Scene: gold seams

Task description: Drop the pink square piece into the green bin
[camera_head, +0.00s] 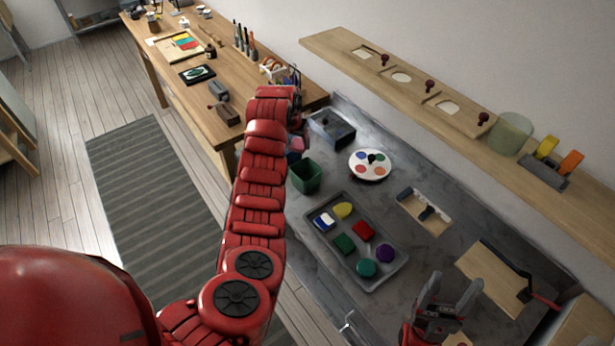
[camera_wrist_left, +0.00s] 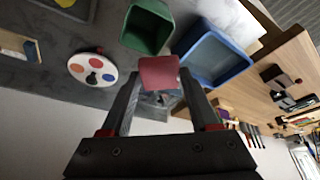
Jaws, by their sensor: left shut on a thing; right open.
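The pink square piece (camera_wrist_left: 158,72) is held between the two fingers of my left gripper (camera_wrist_left: 159,86) in the left wrist view. In the head view a bit of pink (camera_head: 296,144), apparently this piece, shows beside my left arm, just behind the green bin; the left fingers are mostly hidden by the arm. The green bin (camera_head: 306,176) stands open at the counter's left edge. In the left wrist view the green bin (camera_wrist_left: 148,28) appears just beyond the piece; I see no piece inside. My right gripper (camera_head: 452,292) is open and empty over the counter at lower right.
A blue bin (camera_wrist_left: 216,58) is beside the green one in the left wrist view. A grey tray (camera_head: 388,277) of coloured pieces and a round palette (camera_head: 370,165) lie to the right. A dark grey box (camera_head: 331,129) stands behind. A wooden shelf (camera_head: 405,90) runs along the wall.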

